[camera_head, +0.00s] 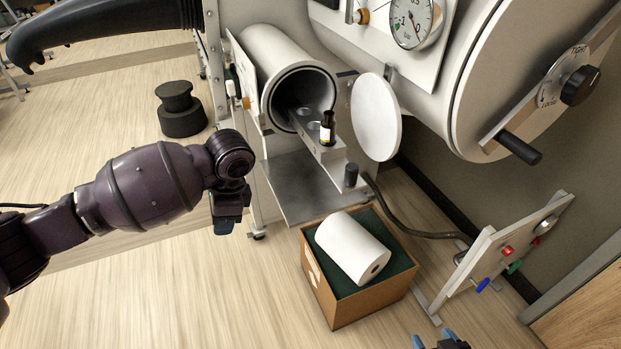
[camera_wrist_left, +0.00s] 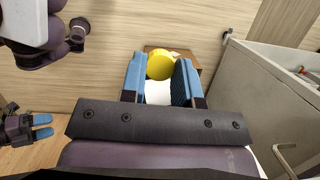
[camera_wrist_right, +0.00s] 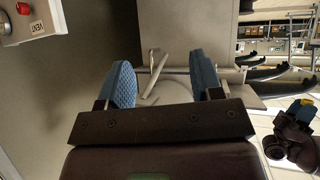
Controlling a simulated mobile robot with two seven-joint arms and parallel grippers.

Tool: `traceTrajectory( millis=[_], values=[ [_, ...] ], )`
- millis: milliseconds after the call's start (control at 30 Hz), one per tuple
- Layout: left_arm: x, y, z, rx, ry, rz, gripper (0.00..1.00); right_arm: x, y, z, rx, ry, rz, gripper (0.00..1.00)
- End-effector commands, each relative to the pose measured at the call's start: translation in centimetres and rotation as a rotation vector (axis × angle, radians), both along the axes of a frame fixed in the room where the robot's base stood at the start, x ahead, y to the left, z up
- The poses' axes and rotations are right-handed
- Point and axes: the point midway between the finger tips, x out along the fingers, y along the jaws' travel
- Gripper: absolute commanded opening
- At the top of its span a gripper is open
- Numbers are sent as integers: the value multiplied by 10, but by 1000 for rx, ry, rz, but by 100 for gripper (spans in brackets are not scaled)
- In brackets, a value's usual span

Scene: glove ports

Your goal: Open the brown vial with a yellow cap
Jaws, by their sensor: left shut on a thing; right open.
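The brown vial (camera_head: 328,124) stands upright on the metal slide in front of the open round port. It has a dark neck and a white and yellow label, and no yellow cap shows on its top. My left gripper (camera_head: 226,228) is left of the slide, apart from the vial. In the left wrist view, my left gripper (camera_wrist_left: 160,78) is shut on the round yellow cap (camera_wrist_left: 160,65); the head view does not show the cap. My right gripper (camera_head: 440,343) is at the bottom edge of the head view. In the right wrist view (camera_wrist_right: 162,78) it is open and empty.
A cardboard box (camera_head: 357,302) holding a white roll (camera_head: 352,248) stands below the slide (camera_head: 310,190). The round white port door (camera_head: 376,117) stands open at right. A valve panel (camera_head: 505,248) is at lower right. The floor at lower left is clear.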

Motion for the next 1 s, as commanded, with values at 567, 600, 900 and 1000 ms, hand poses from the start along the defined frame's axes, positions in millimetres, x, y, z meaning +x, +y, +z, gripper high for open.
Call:
traceTrajectory(
  millis=[567,600,900,1000],
  values=[
    [54,-60,101,0,0,-1086,0,-1,-1,10,0,-5,-3,60],
    [56,-65,108,-2,0,-1157,0,-1,-1,11,0,-5,-3,60],
    [73,-95,161,-1,5,-1687,0,-3,-1,14,0,-4,-5,60],
    [78,-105,178,-1,7,-1856,0,-3,-2,15,0,-4,-5,60]
  ],
)
